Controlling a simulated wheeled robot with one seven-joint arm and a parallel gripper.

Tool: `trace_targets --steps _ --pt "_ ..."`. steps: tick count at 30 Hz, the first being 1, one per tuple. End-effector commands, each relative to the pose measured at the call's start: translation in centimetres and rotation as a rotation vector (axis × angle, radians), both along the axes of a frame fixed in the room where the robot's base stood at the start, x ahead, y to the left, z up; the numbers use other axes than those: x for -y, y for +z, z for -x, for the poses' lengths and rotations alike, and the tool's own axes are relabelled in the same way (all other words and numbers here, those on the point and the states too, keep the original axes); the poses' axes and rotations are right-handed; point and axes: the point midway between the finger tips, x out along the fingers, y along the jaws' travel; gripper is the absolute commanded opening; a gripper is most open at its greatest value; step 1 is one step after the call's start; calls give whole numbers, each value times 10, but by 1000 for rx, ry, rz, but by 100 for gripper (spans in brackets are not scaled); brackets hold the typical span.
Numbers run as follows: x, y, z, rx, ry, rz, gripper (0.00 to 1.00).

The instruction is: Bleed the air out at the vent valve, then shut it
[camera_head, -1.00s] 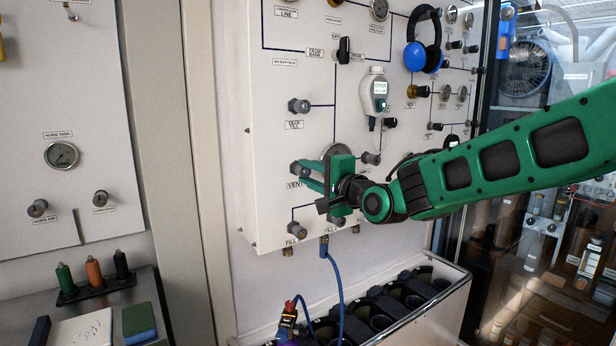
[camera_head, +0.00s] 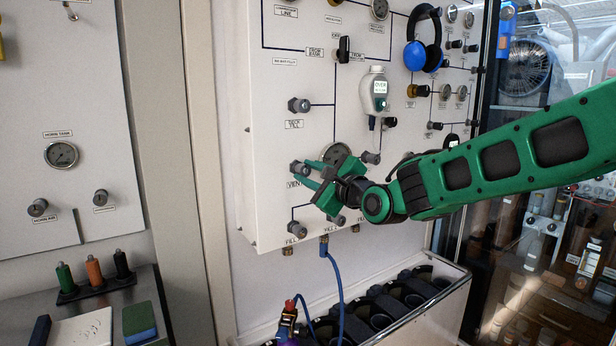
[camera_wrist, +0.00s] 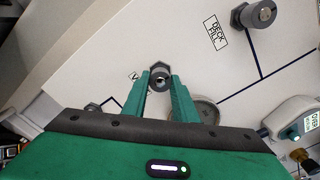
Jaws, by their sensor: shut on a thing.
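The vent valve knob (camera_head: 299,168) is a grey knob on the white fill panel (camera_head: 262,200), above the partly covered "VENT" label (camera_head: 296,184). In the wrist view the knob (camera_wrist: 160,76) sits between the tips of the green fingers. My gripper (camera_head: 304,175) reaches it from the right and is shut on it. In the wrist view my gripper (camera_wrist: 159,82) is turned relative to the panel, so the panel looks tilted. A round gauge (camera_head: 336,153) is partly hidden behind my gripper.
The deck fill knob (camera_head: 299,105) is above the vent knob. A handheld meter (camera_head: 375,92) reading "OVER" and blue headphones (camera_head: 423,45) hang to the right. Fill knobs (camera_head: 293,228) and a blue hose (camera_head: 334,270) are below.

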Motion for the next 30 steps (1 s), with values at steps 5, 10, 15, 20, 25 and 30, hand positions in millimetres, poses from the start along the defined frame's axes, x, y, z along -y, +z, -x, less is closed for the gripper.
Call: trace_targets --steps 5,10,15,20,25,30 --pt "6 -7 -3 -29 -11 -20 3" --pt "5 -7 -2 -36 -10 -29 3" --pt "5 -8 -2 -37 -10 -28 3" --pt "5 -8 -2 -37 -9 -28 35" --pt "3 -5 -1 -33 -4 -31 44" --pt "2 -3 0 -30 -2 -33 44"
